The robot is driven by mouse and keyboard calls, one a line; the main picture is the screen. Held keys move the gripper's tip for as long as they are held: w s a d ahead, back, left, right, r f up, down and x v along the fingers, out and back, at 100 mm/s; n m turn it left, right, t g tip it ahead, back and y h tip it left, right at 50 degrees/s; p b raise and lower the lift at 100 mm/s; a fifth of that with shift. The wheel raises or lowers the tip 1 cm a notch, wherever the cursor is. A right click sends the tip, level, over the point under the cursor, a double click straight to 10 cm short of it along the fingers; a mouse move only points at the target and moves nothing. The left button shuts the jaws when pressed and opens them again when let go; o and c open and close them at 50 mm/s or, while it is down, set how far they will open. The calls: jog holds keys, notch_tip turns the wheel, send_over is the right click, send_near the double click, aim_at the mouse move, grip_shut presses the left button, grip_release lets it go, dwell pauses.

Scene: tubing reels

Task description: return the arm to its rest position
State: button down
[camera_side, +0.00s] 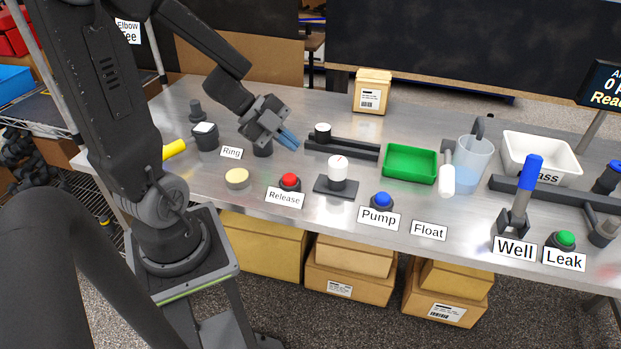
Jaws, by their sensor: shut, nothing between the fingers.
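My gripper (289,140) is at the end of my dark arm, over the left half of the steel table (300,225). Its blue fingers are together, with nothing seen between them. They point down and to the right, in front of the left end of a black rail (342,148). A short dark cylinder (263,149) stands just below the gripper body, beside the "Ring" label (231,152). I cannot tell whether the gripper touches it.
Red "Release" button (290,181), white-topped knob (337,170) and blue "Pump" button (382,200) stand along the front. Right of the gripper are a green tray (410,164), a clear jug (473,162), a white bin (541,155) and a blue-handled "Well" lever (527,183).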

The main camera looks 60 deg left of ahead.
jog(key=w+r+n+t+y, duration=0.4)
jog(key=r+n+y, duration=0.6)
jog(key=n, duration=0.1)
jog(key=s+d+n+g+h, duration=0.4)
jog(key=s+d+n+g, duration=0.1)
jog(key=s+d, duration=0.5)
jog(key=shift+s+d+r+n+g+h, duration=0.15)
jog(key=shift+s+d+n+g+h, duration=0.2)
jog(key=shift+d+g, duration=0.4)
